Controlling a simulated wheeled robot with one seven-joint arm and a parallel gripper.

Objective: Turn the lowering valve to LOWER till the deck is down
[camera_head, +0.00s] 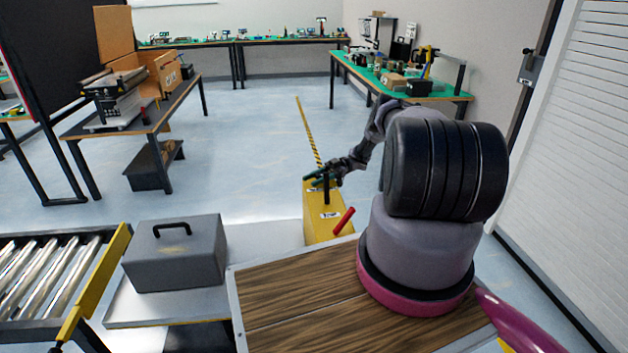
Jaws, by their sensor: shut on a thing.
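A yellow pedestal (318,221) stands on the floor beyond my wooden top, with small white labels on it. A dark upright handle (326,190) rises from it, and a red lever (344,221) sticks out tilted at its right side. My gripper (322,177) is at the top of the pedestal, shut on the dark valve handle; the fingers hide part of it. The label wording is too small to read. A light grey deck (140,308) at the left bears a grey case (170,262) with a black handle; I cannot tell its height.
A roller conveyor (45,285) with a yellow side rail (98,280) adjoins the deck at the left. Workbenches (140,120) (450,95) stand farther off on both sides. A shutter wall is at the right.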

